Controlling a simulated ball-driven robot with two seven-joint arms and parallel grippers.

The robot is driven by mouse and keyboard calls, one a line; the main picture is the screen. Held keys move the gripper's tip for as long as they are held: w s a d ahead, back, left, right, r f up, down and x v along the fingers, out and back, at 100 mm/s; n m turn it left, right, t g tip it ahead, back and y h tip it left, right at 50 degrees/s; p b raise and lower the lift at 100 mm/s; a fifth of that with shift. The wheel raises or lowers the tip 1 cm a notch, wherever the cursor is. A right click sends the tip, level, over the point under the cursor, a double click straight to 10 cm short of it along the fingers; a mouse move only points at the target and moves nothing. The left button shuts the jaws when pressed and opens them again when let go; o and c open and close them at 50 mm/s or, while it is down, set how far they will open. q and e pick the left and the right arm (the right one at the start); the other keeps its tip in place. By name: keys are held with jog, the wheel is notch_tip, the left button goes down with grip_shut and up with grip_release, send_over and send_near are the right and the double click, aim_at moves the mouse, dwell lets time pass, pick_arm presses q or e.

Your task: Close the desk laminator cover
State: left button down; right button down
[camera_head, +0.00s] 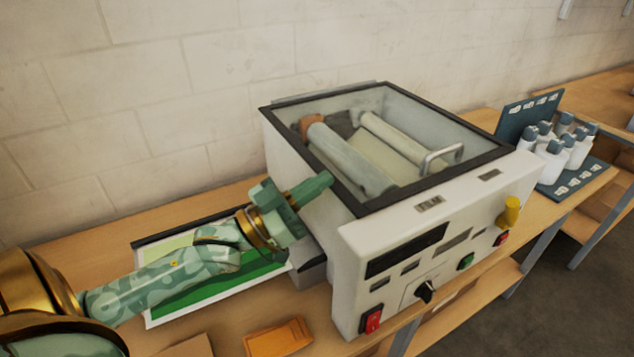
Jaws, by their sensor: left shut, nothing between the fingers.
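The desk laminator (430,265) is a white box on the wooden bench, with its control panel facing front right. Its cover (437,192) is a dark frame around a clear pane. It appears to lie flat over the top opening, but I cannot tell whether it is fully seated. A metal handle (442,158) shows near the cover's right side, and the rollers (350,160) show through the pane. My left gripper (318,187) is shut and empty, at the laminator's left side just below the cover's edge. Whether it touches the side is unclear. My right gripper is out of view.
A green printed sheet (215,292) lies on the bench under my left arm. An orange object (278,338) lies near the front. White bottles (553,160) with dark caps stand on a dark tray at right. A plain wall (150,90) closes off the back.

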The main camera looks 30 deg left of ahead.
pick_arm(q)
jog(key=shift+f, duration=0.65)
jog(key=shift+r, duration=0.1)
notch_tip(320, 180, up, 5)
jog(key=p, duration=0.5)
jog(key=b+v, duration=0.1)
jog(key=v, duration=0.9)
